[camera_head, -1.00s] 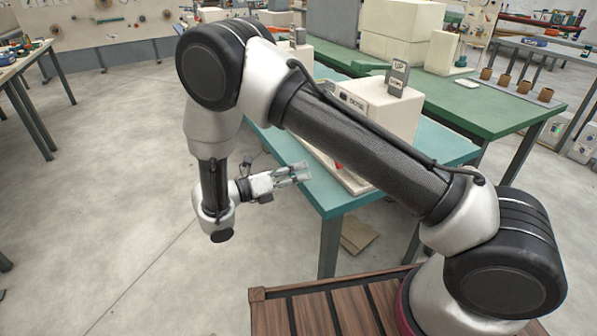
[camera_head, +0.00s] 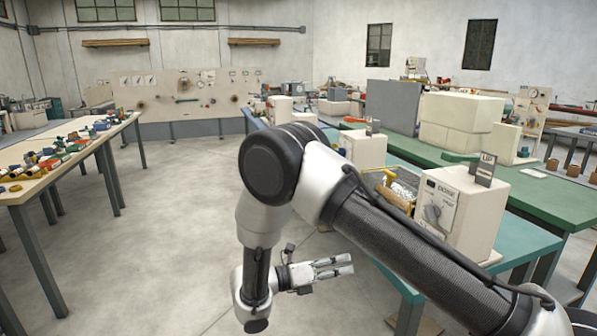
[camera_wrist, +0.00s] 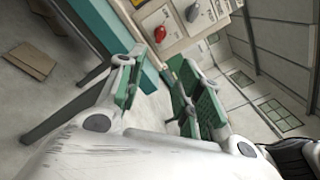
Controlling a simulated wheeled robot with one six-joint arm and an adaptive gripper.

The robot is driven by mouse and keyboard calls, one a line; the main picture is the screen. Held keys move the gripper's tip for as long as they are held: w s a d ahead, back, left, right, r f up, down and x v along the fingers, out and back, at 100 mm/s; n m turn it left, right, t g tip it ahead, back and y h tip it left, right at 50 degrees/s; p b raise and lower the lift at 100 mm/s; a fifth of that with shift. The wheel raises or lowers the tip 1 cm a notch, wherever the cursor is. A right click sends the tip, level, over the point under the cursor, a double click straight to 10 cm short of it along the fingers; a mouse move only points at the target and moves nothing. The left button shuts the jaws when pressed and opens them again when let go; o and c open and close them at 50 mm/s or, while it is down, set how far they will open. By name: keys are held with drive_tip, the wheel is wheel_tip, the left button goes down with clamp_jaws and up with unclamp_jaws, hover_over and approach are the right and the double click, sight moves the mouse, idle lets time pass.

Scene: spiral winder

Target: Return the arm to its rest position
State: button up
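My arm is bent over the near side of the teal table (camera_head: 520,240). My gripper (camera_head: 341,266) hangs at the end of the arm, left of the table's edge, with its fingers pointing right. The fingers stand apart with nothing between them. In the wrist view my gripper (camera_wrist: 158,95) shows its two green-padded fingers spread wide. Beyond them are the teal table edge (camera_wrist: 103,28) and part of a panel with a red knob (camera_wrist: 160,33).
A cream machine with a dial and label (camera_head: 462,208) stands on the teal table. A green bench (camera_head: 440,155) is behind it. A workbench with coloured parts (camera_head: 60,160) stands at left. The floor between is clear. Flat cardboard (camera_wrist: 32,60) lies on the floor.

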drive_tip(key=s+d+f+m+g+y, duration=0.1)
drive_tip(key=s+d+m+g+y, duration=0.4)
drive_tip(key=s+m, duration=0.4)
drive_tip(key=s+d+r+m+t+y, duration=0.2)
drive_tip(key=s+d+r+m+y, duration=0.4)
drive_tip(key=d+r+m, duration=0.4)
drive_tip(key=s+d+r+m+t+y, duration=0.1)
drive_tip(key=s+d+r+m+y, duration=0.5)
drive_tip(key=r, duration=1)
drive_tip(key=s+d+m, duration=0.2)
drive_tip(key=d+m, duration=0.2)
drive_tip(key=shift+m+t, duration=0.4)
drive_tip(key=shift+s, duration=0.1)
